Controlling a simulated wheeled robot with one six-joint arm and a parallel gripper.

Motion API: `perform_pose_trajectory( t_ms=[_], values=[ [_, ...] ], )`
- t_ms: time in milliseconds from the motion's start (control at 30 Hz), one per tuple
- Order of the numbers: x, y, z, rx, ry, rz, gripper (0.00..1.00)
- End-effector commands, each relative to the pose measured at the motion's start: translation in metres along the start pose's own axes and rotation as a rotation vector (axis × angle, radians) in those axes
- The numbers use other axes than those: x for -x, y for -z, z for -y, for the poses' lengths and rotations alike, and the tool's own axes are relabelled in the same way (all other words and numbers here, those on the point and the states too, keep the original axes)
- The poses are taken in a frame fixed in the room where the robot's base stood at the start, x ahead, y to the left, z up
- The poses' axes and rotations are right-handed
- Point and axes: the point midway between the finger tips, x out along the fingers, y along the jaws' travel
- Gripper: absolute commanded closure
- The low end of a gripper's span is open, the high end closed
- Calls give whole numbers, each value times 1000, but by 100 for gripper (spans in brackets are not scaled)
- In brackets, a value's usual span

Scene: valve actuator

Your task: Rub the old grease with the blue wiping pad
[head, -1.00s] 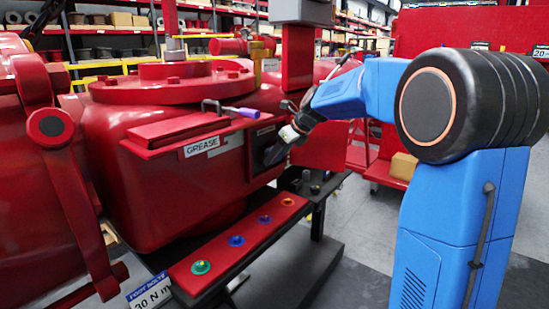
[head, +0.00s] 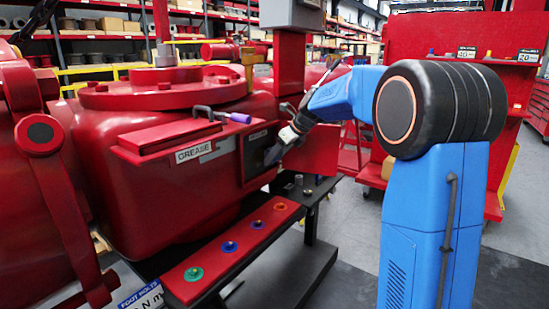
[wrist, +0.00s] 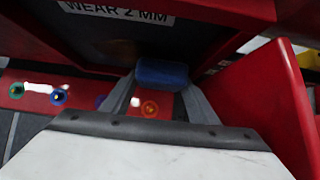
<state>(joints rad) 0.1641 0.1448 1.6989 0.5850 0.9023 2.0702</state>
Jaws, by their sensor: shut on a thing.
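The blue wiping pad (wrist: 162,73) is between my gripper's fingertips in the wrist view. My gripper (wrist: 160,84) is shut on it, with one finger at each side. The pad is in front of a dark recess (wrist: 130,35) with a "WEAR 2 MM" label above it; I cannot tell whether it touches anything. In the head view my gripper (head: 273,152) is at the recessed opening in the red valve body (head: 170,190), right of the "GREASE" label (head: 193,153). The pad is not clear there.
A red flap (wrist: 265,120) stands close at the right of my gripper. A red ledge (head: 235,255) below carries several coloured round pieces. A purple-ended handle (head: 238,117) sticks out above the grease label. Open floor (head: 345,230) lies right of the ledge.

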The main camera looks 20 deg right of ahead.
Motion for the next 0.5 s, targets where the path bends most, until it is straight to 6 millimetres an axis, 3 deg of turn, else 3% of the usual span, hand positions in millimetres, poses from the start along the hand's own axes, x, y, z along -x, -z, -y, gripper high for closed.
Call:
perform_pose_trajectory(
  t_ms=[167, 500],
  values=[
    [2, 1, 2, -1, 9, 2, 68],
    [2, 2, -23, 0, 7, 2, 68]
  ],
)
